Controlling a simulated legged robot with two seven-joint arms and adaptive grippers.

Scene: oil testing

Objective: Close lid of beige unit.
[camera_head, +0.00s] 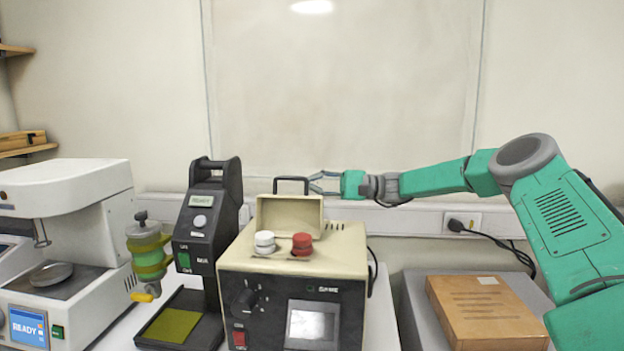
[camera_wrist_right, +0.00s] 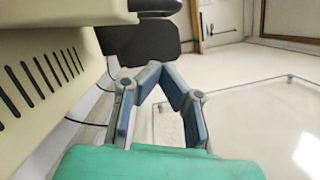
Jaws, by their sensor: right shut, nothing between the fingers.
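The beige unit (camera_head: 235,257) stands at the front centre in the head view. Its lid (camera_head: 289,214) is open and stands up, with a dark handle (camera_head: 292,180) on its upper edge. My right gripper (camera_head: 316,182) is at handle height, just right of the handle and seemingly apart from it. Its fingers are shut and empty; the tips meet in the right wrist view (camera_wrist_right: 160,72). There the beige unit's slotted side (camera_wrist_right: 40,85) lies at left, and the lid (camera_wrist_right: 65,10) shows at the top left. My left gripper is out of view.
A black device (camera_head: 203,225) with a yellow plate stands left of the beige unit, beside a green-yellow part (camera_head: 149,257). A white machine (camera_head: 75,200) is farther left. A brown box (camera_head: 485,315) lies at right. The wall (camera_head: 340,90) is behind.

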